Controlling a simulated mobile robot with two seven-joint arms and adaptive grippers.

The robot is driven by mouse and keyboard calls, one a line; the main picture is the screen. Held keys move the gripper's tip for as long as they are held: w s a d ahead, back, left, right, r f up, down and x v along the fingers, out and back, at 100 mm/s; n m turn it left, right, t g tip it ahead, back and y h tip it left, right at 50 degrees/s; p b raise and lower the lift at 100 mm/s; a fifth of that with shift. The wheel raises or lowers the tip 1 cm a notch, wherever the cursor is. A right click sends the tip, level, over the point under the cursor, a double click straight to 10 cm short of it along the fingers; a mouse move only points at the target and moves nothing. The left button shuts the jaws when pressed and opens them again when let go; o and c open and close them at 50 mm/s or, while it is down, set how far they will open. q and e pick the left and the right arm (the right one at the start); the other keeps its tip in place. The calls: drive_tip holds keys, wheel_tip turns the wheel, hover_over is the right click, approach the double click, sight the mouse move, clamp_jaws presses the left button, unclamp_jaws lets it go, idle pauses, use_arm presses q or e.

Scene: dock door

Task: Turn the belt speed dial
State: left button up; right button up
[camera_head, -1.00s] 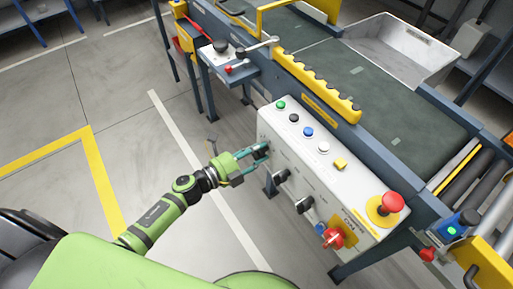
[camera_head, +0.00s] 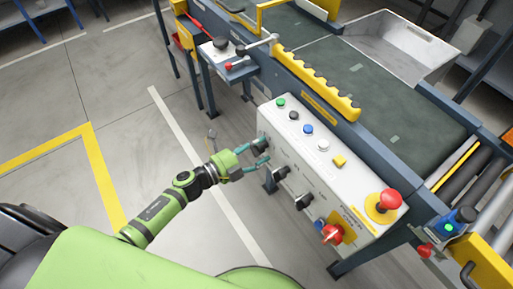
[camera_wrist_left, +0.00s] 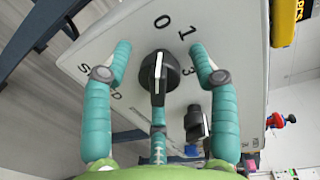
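A black dial (camera_wrist_left: 159,75) with a white pointer line is on the pale control panel (camera_head: 330,178). In the left wrist view, the numbers 0, 1 and 3 and partly hidden letters are printed around it. In the head view, the dial (camera_head: 259,146) is the farthest of several black knobs on the panel's front face. My left gripper (camera_head: 260,153) is open at it. In the left wrist view, the teal fingers (camera_wrist_left: 160,50) stand on both sides of the dial, with gaps between. My right gripper is out of view.
Other black knobs (camera_head: 304,201) and a red switch (camera_head: 332,234) are on the same face. The top has coloured buttons (camera_head: 308,131) and a red mushroom button (camera_head: 390,200). A conveyor belt (camera_head: 390,105) runs behind. The floor left of the panel is open.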

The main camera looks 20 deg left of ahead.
use_arm(q)
drive_tip(key=shift+s+a, duration=0.1)
drive_tip(key=v, duration=1.1)
drive_tip(key=shift+s+a+r, duration=0.15)
drive_tip(key=shift+s+a, duration=0.1)
drive_tip(key=shift+s, duration=0.05)
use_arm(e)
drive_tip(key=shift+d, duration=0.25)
